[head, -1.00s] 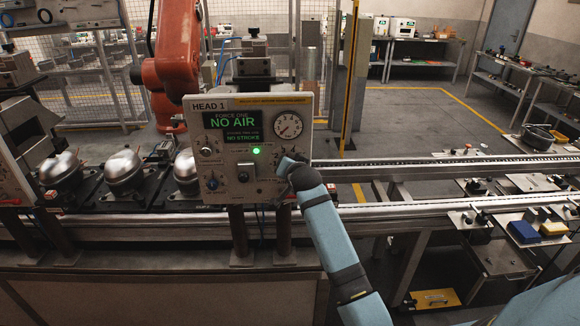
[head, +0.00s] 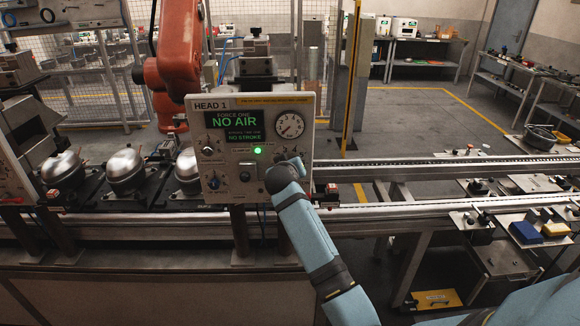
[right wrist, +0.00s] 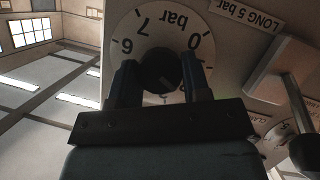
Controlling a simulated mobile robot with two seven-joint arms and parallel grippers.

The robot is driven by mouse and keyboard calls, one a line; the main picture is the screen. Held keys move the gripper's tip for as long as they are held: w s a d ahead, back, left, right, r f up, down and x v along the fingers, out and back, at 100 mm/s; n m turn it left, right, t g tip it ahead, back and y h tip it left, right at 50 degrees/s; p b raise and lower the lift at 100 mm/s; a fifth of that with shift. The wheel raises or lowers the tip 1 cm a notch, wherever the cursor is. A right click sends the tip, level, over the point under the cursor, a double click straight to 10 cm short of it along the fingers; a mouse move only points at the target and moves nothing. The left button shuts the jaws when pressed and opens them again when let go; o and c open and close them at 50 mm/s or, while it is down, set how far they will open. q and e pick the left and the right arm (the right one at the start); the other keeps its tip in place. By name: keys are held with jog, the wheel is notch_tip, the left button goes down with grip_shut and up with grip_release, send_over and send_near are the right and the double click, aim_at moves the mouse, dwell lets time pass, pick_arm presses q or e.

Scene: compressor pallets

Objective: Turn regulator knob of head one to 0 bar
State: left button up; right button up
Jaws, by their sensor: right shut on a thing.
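The HEAD 1 panel (head: 228,165) faces me in the middle of the head view, with a gauge (head: 290,125) at its upper right. Its screen (head: 231,127) reads NO AIR and NO STROKE, above a lit green lamp (head: 257,151). My right gripper (right wrist: 160,62) is shut on a dark round regulator knob (right wrist: 160,72), one finger on each side. The dial (right wrist: 168,24) around it appears upside down, with 6, 7, bar and 0 readable. The knob's pointer cannot be made out. In the head view my right arm hides the knob. My left gripper is not in view.
Beside the dial a label (right wrist: 246,14) reads LONG 5 bar, and a lever (right wrist: 297,110) stands out nearby. A conveyor (head: 420,165) runs to the right. Silver compressors (head: 124,170) stand left of the panel. An orange robot arm (head: 178,60) is behind it.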

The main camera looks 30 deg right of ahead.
jog(key=n+h, duration=0.1)
jog(key=n, duration=0.1)
jog(key=shift+f+n+g+h, duration=0.1)
jog(key=shift+n+g+h, duration=0.2)
jog(key=n+h, duration=0.1)
jog(key=n, duration=0.1)
jog(key=shift+a+f+n+h+b, duration=0.1)
jog(key=shift+n+h+b, duration=0.25)
jog(key=shift+n+h, duration=0.05)
jog(key=n+h+b, duration=0.1)
jog(key=n, duration=0.2)
jog(key=shift+w+f, duration=0.1)
jog(key=shift+n+t+h+b, duration=0.5)
jog(key=shift+n+h, duration=0.4)
jog(key=shift+n, duration=1.2)
jog(key=o, duration=0.9)
jog(key=shift+a, duration=0.1)
